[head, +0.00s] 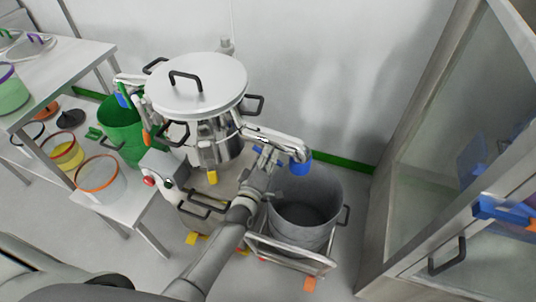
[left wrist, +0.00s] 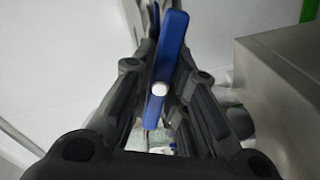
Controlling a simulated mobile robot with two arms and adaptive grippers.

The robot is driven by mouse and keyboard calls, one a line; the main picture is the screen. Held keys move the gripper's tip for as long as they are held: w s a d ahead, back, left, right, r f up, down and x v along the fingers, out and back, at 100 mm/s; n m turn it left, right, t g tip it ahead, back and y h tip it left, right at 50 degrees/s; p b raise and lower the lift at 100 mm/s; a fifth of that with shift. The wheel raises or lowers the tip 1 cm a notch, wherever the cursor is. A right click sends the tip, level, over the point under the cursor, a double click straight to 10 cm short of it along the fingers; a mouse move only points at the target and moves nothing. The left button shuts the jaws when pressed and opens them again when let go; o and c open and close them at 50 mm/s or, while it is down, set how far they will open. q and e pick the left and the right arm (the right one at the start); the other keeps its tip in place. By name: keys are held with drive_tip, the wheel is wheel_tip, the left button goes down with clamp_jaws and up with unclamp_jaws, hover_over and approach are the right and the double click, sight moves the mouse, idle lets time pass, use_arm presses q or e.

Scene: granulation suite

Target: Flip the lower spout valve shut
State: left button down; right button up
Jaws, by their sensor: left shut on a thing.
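A steel vessel (head: 222,135) with a round lid (head: 196,84) stands in the middle of the head view. A shiny spout (head: 272,137) leaves its right side and ends in a blue tip (head: 300,167) over a grey bin. My left gripper (head: 266,160) is just below this spout. In the left wrist view a blue valve lever (left wrist: 170,55) with a white pivot (left wrist: 160,89) lies between the fingers of my left gripper (left wrist: 162,75), which is shut on it. The lever is mostly hidden in the head view. My right gripper is not in view.
The grey bin (head: 327,188) sits on a wheeled frame right of my left arm. A steel cabinet (head: 436,150) stands at the right. Tables with coloured buckets, including a green one (head: 118,122), are at the left. A red button (head: 149,181) is left of the vessel.

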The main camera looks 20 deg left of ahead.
use_arm(q)
drive_tip(key=m+p, duration=0.1)
drive_tip(key=m, duration=1.1)
drive_tip(key=shift+m, duration=0.3)
idle(0.4)
drive_tip(key=c, duration=1.4)
unclamp_jaws()
drive_tip(key=shift+o, duration=0.2)
drive_tip(key=s, duration=1.2)
drive_tip(key=shift+a, duration=0.2)
